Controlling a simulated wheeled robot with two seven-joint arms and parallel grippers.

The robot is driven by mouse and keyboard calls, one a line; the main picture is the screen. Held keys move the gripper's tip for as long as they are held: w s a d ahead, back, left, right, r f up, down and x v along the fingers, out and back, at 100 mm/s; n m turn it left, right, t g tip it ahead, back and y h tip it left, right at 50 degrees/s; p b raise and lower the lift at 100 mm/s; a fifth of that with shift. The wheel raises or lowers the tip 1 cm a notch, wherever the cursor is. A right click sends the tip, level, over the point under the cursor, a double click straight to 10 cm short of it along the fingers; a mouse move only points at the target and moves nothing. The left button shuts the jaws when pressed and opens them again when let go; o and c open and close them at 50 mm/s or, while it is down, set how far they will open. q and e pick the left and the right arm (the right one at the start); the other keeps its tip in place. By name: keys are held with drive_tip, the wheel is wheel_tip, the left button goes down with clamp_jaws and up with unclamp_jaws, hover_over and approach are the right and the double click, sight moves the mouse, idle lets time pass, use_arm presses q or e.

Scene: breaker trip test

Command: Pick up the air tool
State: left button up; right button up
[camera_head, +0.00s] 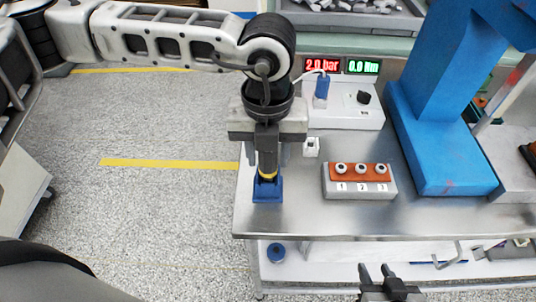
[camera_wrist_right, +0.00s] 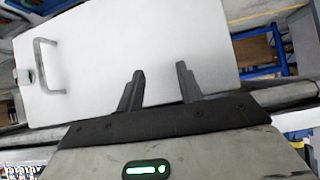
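The air tool (camera_head: 267,162), dark with a yellow ring near its lower end, stands upright in a blue holder (camera_head: 267,191) at the bench's left front corner. My left gripper (camera_head: 266,145) points down directly over the tool, at its upper part. The gripper hides the tool's top, and whether its fingers are closed on the tool is not clear. My right gripper (camera_head: 378,271) is low in front of the bench's front edge, with its fingers apart and nothing between them. It also shows in the right wrist view (camera_wrist_right: 160,85).
A three-button box (camera_head: 360,191) labelled 1, 2, 3 and a white controller (camera_head: 344,117) reading 2.0 bar and 0.0 Nm stand on the metal bench (camera_head: 330,222). A blue column (camera_head: 433,130) rises at right. A white panel with a handle (camera_wrist_right: 100,50) fills much of the wrist view.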

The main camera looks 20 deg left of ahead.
use_arm(q)
drive_tip(key=c, duration=0.6)
drive_tip(key=shift+o, duration=0.2)
drive_tip(key=shift+r, duration=0.1)
drive_tip(key=shift+r, duration=0.1)
